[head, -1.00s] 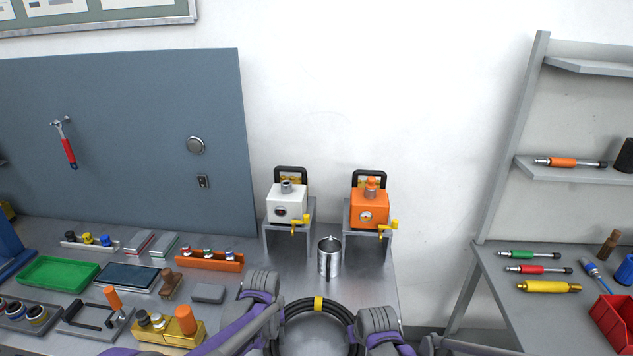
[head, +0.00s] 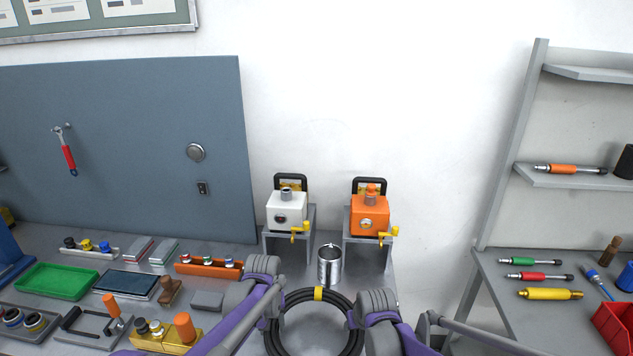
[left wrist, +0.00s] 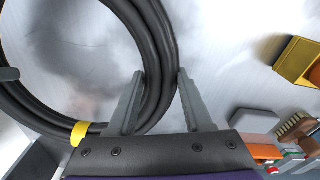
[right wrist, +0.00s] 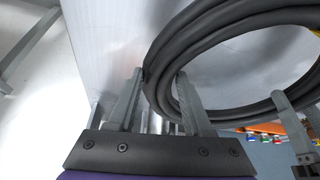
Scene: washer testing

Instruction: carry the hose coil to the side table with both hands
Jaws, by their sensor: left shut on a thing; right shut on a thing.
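The hose coil (head: 341,299) is a black ring of several turns with a yellow band at its far side, in front of the metal mug in the head view. My left gripper (head: 270,312) is shut on the coil's left side; the left wrist view shows the hose (left wrist: 153,50) between its fingers (left wrist: 160,98). My right gripper (head: 354,318) is shut on the coil's right side; the right wrist view shows the hose (right wrist: 163,90) between its fingers (right wrist: 157,98). A grey table (head: 500,300) stands at right; I cannot tell whether it is the side table.
The metal mug (head: 330,266) stands just beyond the coil, before a white pump (head: 287,212) and an orange pump (head: 370,214) on stands. Trays and blocks crowd the bench at left. The right table holds tools and a red bin (head: 615,325). A gap separates bench and table.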

